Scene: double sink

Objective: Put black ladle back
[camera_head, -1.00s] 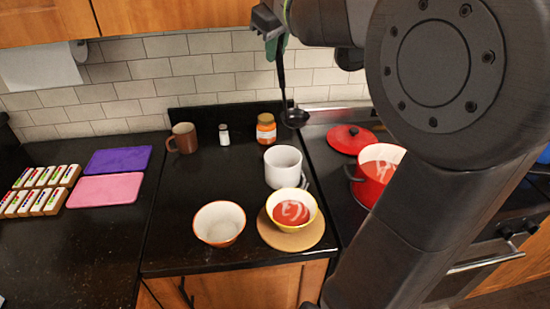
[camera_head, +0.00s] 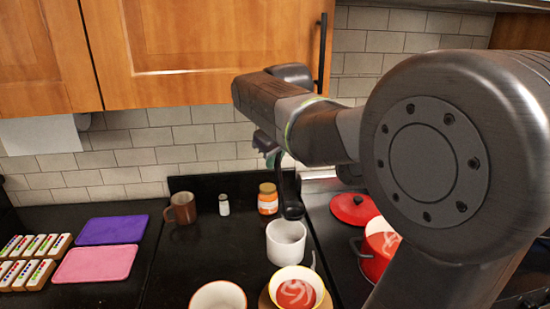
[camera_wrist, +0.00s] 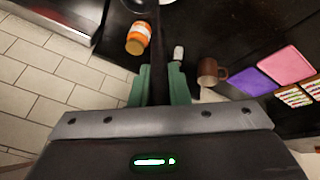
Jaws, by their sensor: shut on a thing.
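My gripper (camera_head: 272,152) is shut on the black ladle (camera_head: 292,208) by its handle. The ladle hangs with its bowl down, near the back of the counter. In the head view its bowl appears just above the rim of the white cup-like container (camera_head: 286,243); I cannot tell whether they touch. In the wrist view the dark ladle handle (camera_wrist: 159,55) runs between my green fingertips (camera_wrist: 162,82). Part of the handle is hidden by the gripper in the head view.
A bowl of red soup (camera_head: 297,290) stands in front of the container. A red pot (camera_head: 376,262) is at right; a wooden cabinet (camera_head: 190,50) overhangs.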

